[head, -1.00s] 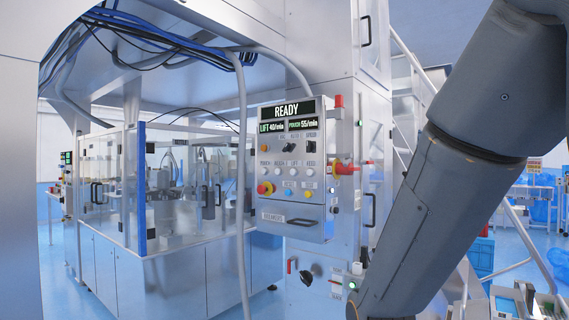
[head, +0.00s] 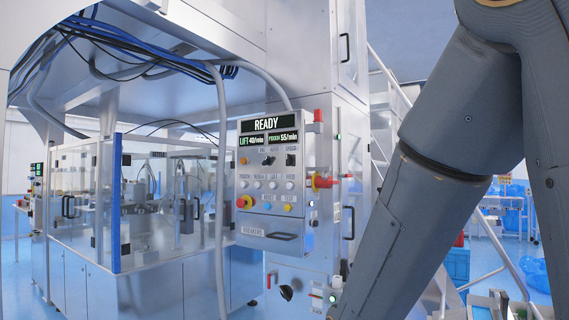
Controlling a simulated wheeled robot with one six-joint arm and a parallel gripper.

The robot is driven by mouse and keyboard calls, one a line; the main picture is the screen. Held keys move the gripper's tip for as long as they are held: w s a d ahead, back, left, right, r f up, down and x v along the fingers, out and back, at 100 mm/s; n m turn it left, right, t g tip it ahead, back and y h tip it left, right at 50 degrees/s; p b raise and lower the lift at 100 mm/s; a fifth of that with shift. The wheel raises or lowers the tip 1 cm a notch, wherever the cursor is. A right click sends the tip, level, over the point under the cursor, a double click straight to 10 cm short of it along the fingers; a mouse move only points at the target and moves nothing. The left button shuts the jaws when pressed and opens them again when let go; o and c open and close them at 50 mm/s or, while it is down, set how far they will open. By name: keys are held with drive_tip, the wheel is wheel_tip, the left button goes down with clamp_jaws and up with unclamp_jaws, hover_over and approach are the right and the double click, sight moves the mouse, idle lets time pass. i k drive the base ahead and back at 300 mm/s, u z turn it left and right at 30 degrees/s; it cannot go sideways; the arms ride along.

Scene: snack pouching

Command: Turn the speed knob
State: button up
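The control panel (head: 270,232) is a grey box on the machine's front, near the middle of the view. Its display (head: 268,124) reads READY, with LIFT 40/min and POUCH 55/min below. Two small black knobs sit under the display, a left one (head: 268,161) and a right one (head: 291,160). The label above the right knob looks like SPEED but is too small to read surely. My arm fills the right side and runs down out of the bottom edge. My gripper is not in view, so its state and its distance from the knobs are hidden.
A grey conduit (head: 220,170) hangs left of the panel. A black lower knob (head: 286,292) sits beneath.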

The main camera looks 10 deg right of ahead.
sight(290, 160)
drive_tip(key=z, duration=0.45)
drive_tip(key=i, duration=1.4)
drive_tip(key=z, duration=0.3)
